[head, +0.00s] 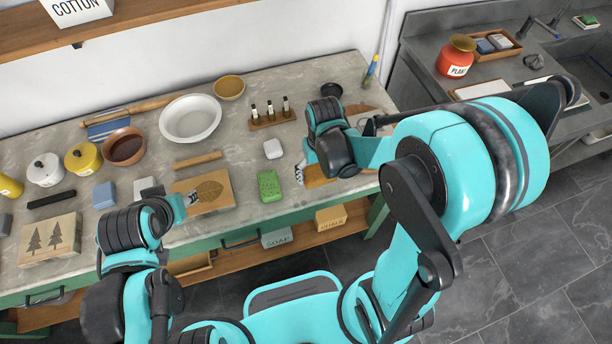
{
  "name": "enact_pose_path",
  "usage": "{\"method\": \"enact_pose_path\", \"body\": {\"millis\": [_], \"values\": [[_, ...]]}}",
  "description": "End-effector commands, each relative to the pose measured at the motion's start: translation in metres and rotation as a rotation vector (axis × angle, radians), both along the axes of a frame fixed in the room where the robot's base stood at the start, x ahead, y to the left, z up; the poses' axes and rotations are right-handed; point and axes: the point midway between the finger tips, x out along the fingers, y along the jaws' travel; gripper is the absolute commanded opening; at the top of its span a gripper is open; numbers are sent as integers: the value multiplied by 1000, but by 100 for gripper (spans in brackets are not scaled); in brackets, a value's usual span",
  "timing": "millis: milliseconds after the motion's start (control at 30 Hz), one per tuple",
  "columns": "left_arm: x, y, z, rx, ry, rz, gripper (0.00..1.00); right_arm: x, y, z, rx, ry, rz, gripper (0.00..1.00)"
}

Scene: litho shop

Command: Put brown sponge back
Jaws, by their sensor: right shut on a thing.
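My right gripper (303,173) is low over the right part of the worktable (240,135). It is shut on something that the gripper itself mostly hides. An orange-brown surface (316,180) shows right at its fingers; I cannot tell whether this is the brown sponge or a wooden board under it. No other brown sponge can be made out. My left gripper (192,199) is beside a wooden block with a leaf print (208,191); its fingers are too small and covered to read. A tray with blue and grey blocks (508,50) stands on the sink counter.
A white basin (190,118), a brown bowl (124,147) and a tree-print block (50,238) stand further left. A red pot (456,58) is by the tray.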

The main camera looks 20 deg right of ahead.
Motion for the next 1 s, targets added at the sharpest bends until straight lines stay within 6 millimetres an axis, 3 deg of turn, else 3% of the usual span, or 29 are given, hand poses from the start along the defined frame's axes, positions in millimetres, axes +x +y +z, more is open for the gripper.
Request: {"method": "enact_pose_path", "body": {"millis": [100, 300, 467, 700, 1000], "values": [[0, 0, -11, 0, 0, 0, 40, 24, 16, -20, 0, 0, 3, 49], [0, 0, -16, 0, 0, 0, 40, 46, 32, -35, 0, 0, 1, 49], [0, 0, -19, 0, 0, 0, 40, 50, 34, -42, 0, 0, -1, 49], [0, 0, -32, 0, 0, 0, 40, 49, 34, -76, 0, 0, -1, 49], [0, 0, -32, 0, 0, 0, 40, 49, 34, -77, 0, 0, 0, 49]]}}
